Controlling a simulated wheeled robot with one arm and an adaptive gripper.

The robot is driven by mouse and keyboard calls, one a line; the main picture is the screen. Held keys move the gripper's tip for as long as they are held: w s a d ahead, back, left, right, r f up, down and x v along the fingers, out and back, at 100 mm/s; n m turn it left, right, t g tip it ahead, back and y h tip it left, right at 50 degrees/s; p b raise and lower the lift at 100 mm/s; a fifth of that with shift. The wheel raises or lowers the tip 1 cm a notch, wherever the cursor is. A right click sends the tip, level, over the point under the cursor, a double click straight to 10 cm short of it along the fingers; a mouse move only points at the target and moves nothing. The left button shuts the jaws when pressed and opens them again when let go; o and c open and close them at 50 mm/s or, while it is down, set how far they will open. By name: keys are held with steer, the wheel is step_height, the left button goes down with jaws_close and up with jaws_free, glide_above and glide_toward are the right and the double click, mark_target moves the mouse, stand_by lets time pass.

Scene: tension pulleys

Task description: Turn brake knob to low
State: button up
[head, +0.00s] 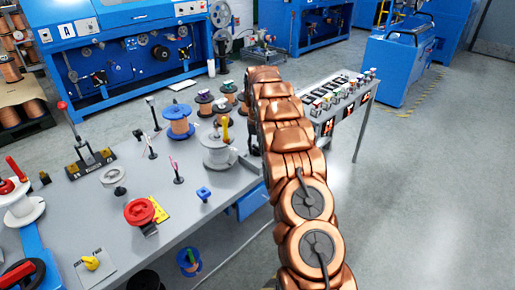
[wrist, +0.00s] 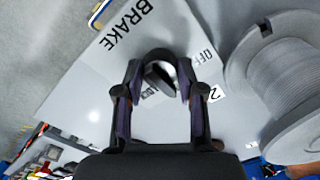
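The brake panel (wrist: 85,85) is a light grey plate in the wrist view, with "BRAKE" printed near its top. The brake knob (wrist: 160,75) is dark and silver and rounded, with "OFF" and a "2" to its right and a partly covered label just below it. My gripper (wrist: 159,68) is open, with one finger on each side of the knob. A narrow gap seems to show between fingertips and knob; I cannot tell whether either touches. In the head view my copper-coloured arm hides the gripper and the knob.
A large white spool (wrist: 285,85) stands close on the right in the wrist view. In the head view the grey workbench (head: 110,215) holds a red knob (head: 140,211), a copper spool (head: 179,122) and several small parts. Open floor (head: 420,190) lies to the right.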

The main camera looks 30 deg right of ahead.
mark_target(257, 147)
steer(key=o, duration=0.4)
steer(key=shift+r, duration=6)
